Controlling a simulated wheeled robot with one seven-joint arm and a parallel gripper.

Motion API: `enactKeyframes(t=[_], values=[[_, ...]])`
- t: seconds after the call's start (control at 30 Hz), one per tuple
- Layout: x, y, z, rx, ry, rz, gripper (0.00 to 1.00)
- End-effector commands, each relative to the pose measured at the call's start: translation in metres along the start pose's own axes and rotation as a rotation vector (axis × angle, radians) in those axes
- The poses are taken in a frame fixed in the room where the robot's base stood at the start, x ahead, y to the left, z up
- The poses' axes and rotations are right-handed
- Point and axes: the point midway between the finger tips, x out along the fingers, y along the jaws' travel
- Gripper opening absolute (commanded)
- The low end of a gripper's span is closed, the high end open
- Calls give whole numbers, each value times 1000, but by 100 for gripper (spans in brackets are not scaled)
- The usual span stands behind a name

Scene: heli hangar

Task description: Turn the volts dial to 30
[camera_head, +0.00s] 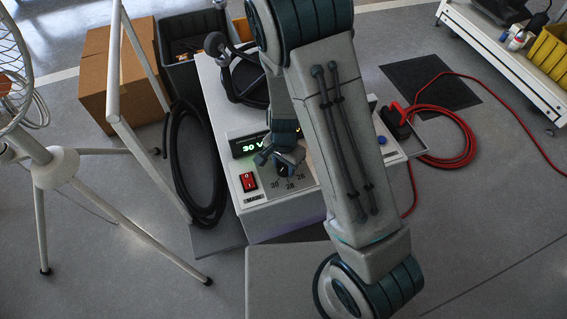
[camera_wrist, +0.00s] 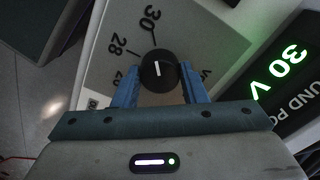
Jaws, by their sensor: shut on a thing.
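The volts dial (camera_wrist: 158,70) is a round black knob with a white pointer line, on the light panel of the ground power unit (camera_head: 265,222). In the wrist view the pointer aims up toward the printed 30 (camera_wrist: 151,18), with 28 (camera_wrist: 118,45) to its left. The green display (camera_wrist: 281,72) reads 30 V, and it also shows in the head view (camera_head: 250,146). My gripper (camera_wrist: 160,78) has its blue fingers on both sides of the dial and is shut on it. In the head view my arm and gripper (camera_head: 282,160) partly cover the panel and dial.
A red rocker switch (camera_head: 248,181) sits left of the dial. A black cable coil (camera_head: 195,170) hangs at the unit's left, near a white tripod stand (camera_head: 50,165). A red cable (camera_head: 450,135) lies on the floor at right. A cardboard box (camera_head: 110,85) stands behind.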

Motion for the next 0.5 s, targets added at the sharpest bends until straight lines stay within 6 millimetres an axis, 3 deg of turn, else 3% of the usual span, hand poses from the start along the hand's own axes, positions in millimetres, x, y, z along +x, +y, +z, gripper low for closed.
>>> enactKeyframes(t=[0.17, 0.2, 0.23, 0.5], values=[[0, 0, 0, 2, -1, 0, 16], [0, 0, 0, 2, -1, 1, 50], [0, 0, 0, 2, -1, 0, 58], [0, 0, 0, 0, 0, 0, 60]])
